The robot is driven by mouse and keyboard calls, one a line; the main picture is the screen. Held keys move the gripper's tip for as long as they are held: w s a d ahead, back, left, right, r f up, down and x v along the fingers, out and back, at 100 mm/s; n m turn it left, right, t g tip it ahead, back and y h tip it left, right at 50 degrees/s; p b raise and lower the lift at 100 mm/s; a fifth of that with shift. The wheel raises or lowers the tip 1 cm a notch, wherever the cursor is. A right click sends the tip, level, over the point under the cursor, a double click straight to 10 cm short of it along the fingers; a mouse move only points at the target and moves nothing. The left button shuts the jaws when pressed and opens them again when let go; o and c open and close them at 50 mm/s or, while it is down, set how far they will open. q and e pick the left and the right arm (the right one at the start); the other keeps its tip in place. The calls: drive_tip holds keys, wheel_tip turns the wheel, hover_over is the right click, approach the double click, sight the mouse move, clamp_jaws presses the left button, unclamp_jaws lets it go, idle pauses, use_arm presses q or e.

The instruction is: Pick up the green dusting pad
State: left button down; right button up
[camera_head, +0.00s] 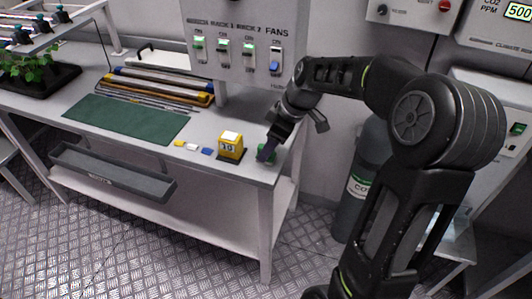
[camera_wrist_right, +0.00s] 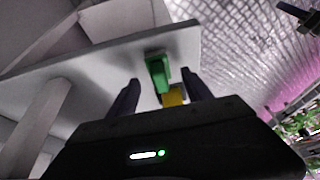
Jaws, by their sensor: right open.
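The green dusting pad (camera_head: 262,147) sits near the right end of the white bench, mostly hidden by my right gripper (camera_head: 267,153). In the right wrist view the green pad (camera_wrist_right: 157,72) shows between the two dark fingers of the right gripper (camera_wrist_right: 160,80). Gaps show on both sides of the pad, so the gripper is open around it or just short of it; I cannot tell the depth. My left gripper is not in view.
A yellow timer (camera_head: 231,146) stands left of the pad; its yellow body (camera_wrist_right: 173,98) also shows in the wrist view. Small yellow, white and blue pieces (camera_head: 193,147) lie beside a green mat (camera_head: 130,117). A fan switch panel (camera_head: 238,40) rises behind the bench.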

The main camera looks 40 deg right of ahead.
drive_tip(key=x, duration=0.2)
drive_tip(key=shift+w+a+f, duration=0.1)
drive_tip(key=shift+f, duration=0.2)
idle(0.3)
clamp_jaws()
idle(0.5)
